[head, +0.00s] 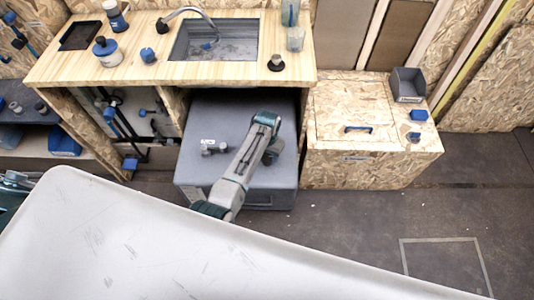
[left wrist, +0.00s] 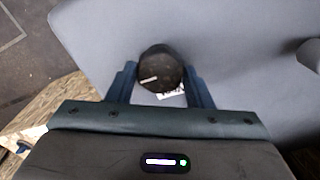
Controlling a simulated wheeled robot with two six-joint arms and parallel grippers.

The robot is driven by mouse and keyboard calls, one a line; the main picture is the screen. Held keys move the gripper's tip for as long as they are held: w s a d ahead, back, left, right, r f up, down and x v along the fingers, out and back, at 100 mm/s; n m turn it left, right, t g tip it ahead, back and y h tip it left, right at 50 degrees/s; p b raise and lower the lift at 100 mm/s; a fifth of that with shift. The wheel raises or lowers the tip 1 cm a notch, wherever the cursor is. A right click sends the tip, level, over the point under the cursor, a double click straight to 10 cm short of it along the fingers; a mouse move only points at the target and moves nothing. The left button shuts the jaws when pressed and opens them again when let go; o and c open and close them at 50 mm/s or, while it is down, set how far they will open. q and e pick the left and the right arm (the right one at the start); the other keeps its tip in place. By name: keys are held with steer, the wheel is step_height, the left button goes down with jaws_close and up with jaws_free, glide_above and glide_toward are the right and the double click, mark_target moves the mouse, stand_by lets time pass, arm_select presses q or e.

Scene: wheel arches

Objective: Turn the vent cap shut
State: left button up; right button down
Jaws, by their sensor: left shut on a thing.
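The vent cap (left wrist: 160,68) is a dark round knob with a white mark across its top, seen in the left wrist view. A white label (left wrist: 172,92) shows partly beside it on the grey tank (left wrist: 235,50). My left gripper (left wrist: 160,76) is shut on the cap, with one blue finger on each side. In the head view my left gripper (head: 271,153) reaches down to the right part of the tank top (head: 240,165), and the cap is hidden there. My right gripper is not in view.
A grey fitting (head: 214,147) stands on the tank left of my arm. A wooden counter (head: 140,62) with a sink (head: 215,42) overhangs the tank's back. A wooden box (head: 345,110) stands close on the right. The floor at the front right (head: 445,235) is clear.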

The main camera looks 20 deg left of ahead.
arm_select(q)
steer(key=n+p, duration=0.2)
steer(key=shift+r+n, duration=0.15)
steer(key=shift+n, duration=0.25)
steer(key=n+p, duration=0.2)
steer(key=n, duration=0.2)
steer(key=shift+n, duration=0.3)
steer(key=n+p, duration=0.1)
steer(key=n, duration=0.4)
steer(key=shift+p, duration=0.4)
steer(key=n, duration=0.4)
steer(key=shift+w+p, duration=0.1)
steer(key=shift+p, duration=0.2)
steer(key=shift+n, duration=0.6)
